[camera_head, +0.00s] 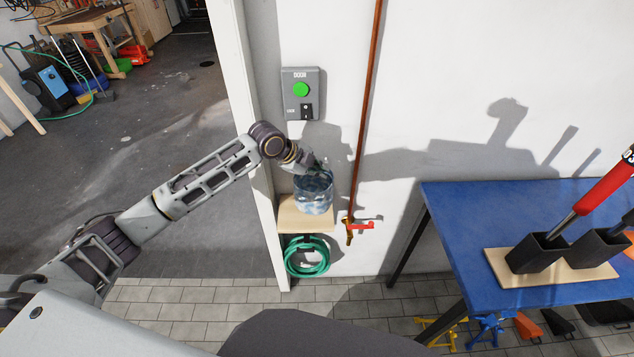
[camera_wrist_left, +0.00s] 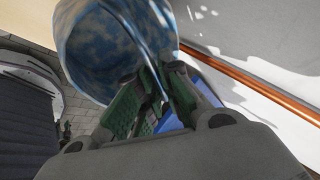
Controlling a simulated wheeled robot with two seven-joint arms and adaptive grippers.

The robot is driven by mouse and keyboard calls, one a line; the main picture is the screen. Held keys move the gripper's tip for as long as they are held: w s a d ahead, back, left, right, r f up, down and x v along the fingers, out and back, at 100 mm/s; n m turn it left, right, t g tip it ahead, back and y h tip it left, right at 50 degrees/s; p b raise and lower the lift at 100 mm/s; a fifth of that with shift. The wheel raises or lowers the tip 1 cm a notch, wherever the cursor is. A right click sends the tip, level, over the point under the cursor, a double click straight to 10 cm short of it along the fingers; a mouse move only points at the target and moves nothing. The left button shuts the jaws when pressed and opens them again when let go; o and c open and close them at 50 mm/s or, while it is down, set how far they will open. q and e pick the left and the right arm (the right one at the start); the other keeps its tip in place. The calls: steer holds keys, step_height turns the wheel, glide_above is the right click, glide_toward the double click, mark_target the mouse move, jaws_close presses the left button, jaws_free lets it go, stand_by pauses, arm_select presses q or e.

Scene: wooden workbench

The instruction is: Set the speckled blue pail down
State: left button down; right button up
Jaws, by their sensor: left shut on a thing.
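The speckled blue pail (camera_head: 314,196) is at the small wooden wall shelf (camera_head: 290,218), below the door button. I cannot tell whether its base touches the shelf. My left gripper (camera_head: 318,168) is at the top of the pail, shut on it. In the left wrist view the pail (camera_wrist_left: 100,50) fills the upper left, and the green-padded fingers of my left gripper (camera_wrist_left: 155,92) close around its thin handle. The fingers partly hide the pail's near side. My right gripper is not in view.
A grey door box (camera_head: 300,95) hangs above the shelf. A copper pipe with a red-handled tap (camera_head: 358,226) runs close to the shelf's right. A coiled green hose (camera_head: 307,257) hangs below. A blue table (camera_head: 455,230) stands at the right, and a white door post (camera_head: 245,120) at the left.

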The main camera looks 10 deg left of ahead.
arm_select(q)
steer(key=shift+f, duration=0.3)
step_height(320, 180, down, 4)
steer(key=shift+f+p, duration=0.1)
steer(key=shift+p, duration=0.2)
steer(key=shift+w+f, duration=0.2)
steer(key=shift+f, duration=0.3)
steer(key=c, duration=1.6)
jaws_free()
steer(key=shift+a, duration=0.1)
steer(key=v, duration=1.2)
